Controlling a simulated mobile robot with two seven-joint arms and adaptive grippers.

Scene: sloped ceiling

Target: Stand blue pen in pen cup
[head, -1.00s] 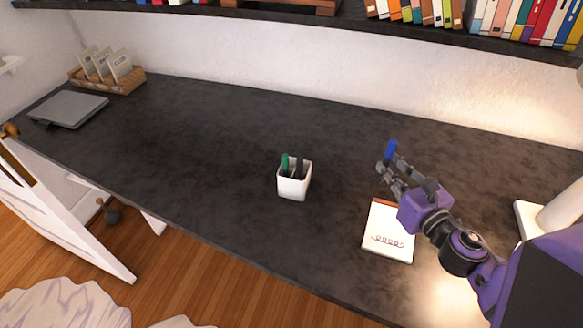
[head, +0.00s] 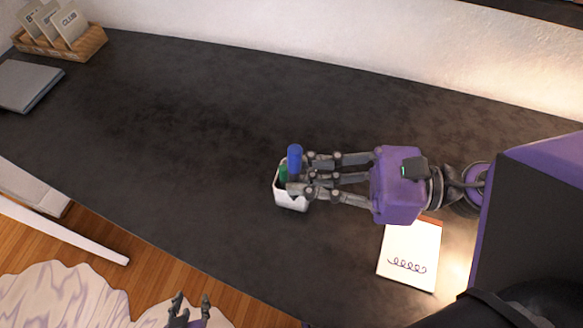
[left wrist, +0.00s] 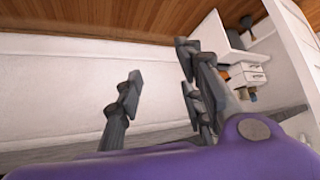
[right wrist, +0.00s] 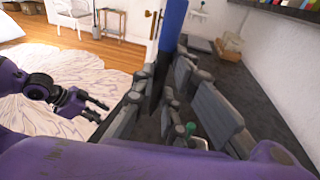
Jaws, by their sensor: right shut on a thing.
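The blue pen (head: 294,156) is held roughly upright in my right gripper (head: 298,178), which is shut on it; it also shows in the right wrist view (right wrist: 172,30). The white pen cup (head: 290,200) stands on the dark desk under the right fingers, partly covered by them. A green pen (head: 283,173) stands in the cup. The pen's lower end is hidden in the head view, so I cannot tell whether it is inside the cup or above it. My left gripper (head: 190,306) is open and empty, low beyond the desk's front edge.
A notepad (head: 409,255) lies on the desk below my right gripper. A grey laptop-like slab (head: 28,85) and a wooden card tray (head: 65,45) are at the far left. The desk's middle left is clear. A white chair-like piece (head: 60,225) stands by the front edge.

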